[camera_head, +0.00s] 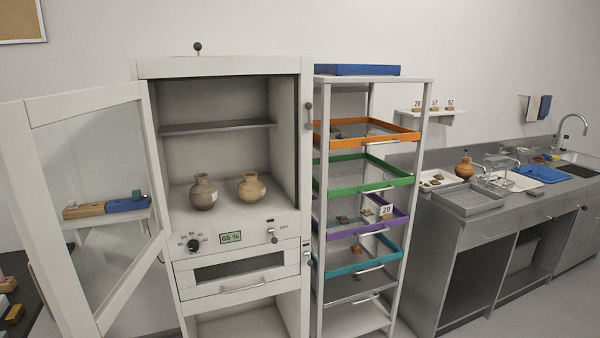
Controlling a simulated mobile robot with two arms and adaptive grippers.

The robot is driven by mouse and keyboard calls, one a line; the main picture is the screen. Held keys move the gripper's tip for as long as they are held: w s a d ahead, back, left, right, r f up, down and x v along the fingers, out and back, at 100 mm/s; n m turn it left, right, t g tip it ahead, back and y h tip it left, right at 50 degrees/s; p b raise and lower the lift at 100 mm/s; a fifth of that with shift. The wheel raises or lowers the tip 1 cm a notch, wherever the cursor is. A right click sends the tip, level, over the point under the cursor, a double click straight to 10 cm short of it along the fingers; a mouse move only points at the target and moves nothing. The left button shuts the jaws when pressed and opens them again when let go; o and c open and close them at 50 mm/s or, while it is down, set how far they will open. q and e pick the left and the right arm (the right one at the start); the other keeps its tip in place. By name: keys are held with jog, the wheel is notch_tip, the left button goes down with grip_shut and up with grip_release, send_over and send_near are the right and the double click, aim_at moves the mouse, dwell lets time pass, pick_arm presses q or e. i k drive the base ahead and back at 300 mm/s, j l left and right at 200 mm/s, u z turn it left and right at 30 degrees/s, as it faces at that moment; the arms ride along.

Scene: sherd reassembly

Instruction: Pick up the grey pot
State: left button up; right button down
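The grey pot (203,192) stands upright on the floor of the open white cabinet (222,67). It is a dark grey-brown, round-bellied pot with a narrow neck. A tan pot (251,187) stands just to its right, with a small gap between them. Neither of my grippers shows in the head view.
The cabinet's glazed door (78,103) stands swung open to the left. A grey shelf (218,127) spans the cabinet above the pots. A rack with coloured trays (366,158) stands close on the right. An orange-brown pot (464,168) is on the sink counter (447,208).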

aim_at(204, 194)
jog(key=i+j+z, duration=0.15)
jog(key=j, duration=1.2)
jog(key=j+z, duration=0.15)
jog(key=j, duration=1.2)
